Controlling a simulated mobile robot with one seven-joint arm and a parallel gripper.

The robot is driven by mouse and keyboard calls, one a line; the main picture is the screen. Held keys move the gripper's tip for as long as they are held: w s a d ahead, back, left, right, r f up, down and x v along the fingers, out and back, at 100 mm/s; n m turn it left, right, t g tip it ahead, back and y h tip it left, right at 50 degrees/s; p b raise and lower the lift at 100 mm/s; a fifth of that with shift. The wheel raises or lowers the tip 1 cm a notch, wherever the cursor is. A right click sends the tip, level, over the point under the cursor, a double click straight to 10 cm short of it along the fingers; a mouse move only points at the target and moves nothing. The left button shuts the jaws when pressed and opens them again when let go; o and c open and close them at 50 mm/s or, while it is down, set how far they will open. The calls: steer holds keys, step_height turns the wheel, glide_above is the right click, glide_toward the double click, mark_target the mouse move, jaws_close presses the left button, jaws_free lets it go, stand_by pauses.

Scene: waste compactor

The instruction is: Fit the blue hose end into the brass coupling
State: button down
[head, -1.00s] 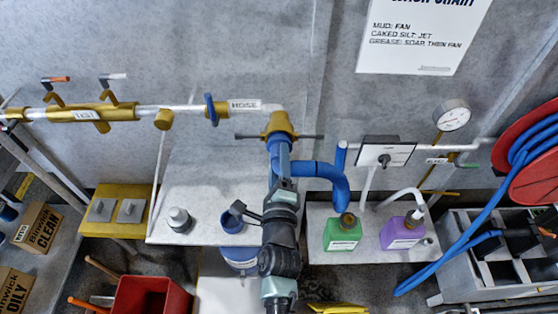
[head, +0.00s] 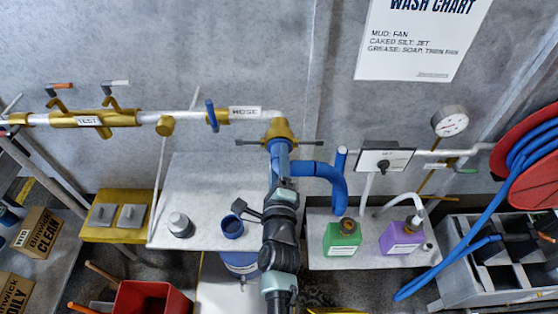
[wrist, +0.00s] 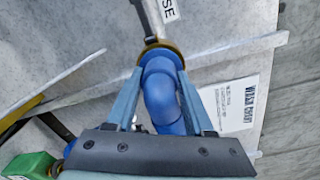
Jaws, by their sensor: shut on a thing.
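The brass coupling (head: 281,130) hangs at the right end of the white pipe labelled HOSE, with a dark handle out to each side. My gripper (head: 280,155) is just below it, shut on the blue hose end (head: 317,170). The hose bends right and down from the fingers. In the wrist view my gripper (wrist: 161,68) has one finger on each side of the blue hose end (wrist: 162,95). Its tip meets the brass coupling (wrist: 158,47), roughly in line with it. I cannot tell how deep the tip sits inside, as the rim hides it.
A blue-handled valve (head: 211,115) is left of the coupling. Green (head: 342,240) and purple (head: 402,238) bottles stand on the right shelf. A blue cup (head: 232,228) is left of my arm. A hose reel (head: 535,160) is at far right.

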steer(key=shift+w+r, duration=0.15)
steer(key=shift+r, duration=0.2)
steer(key=c, duration=0.5)
jaws_free()
steer(key=o, duration=0.3)
steer(key=shift+w+f, duration=0.2)
steer(key=shift+f, duration=0.05)
steer(key=shift+s+f, duration=0.1)
steer(key=shift+s, duration=0.05)
steer(key=shift+o, duration=1)
steer(key=s+b, duration=0.2)
steer(key=s, duration=0.5)
steer(key=shift+r, duration=0.2)
steer(key=shift+f, duration=0.1)
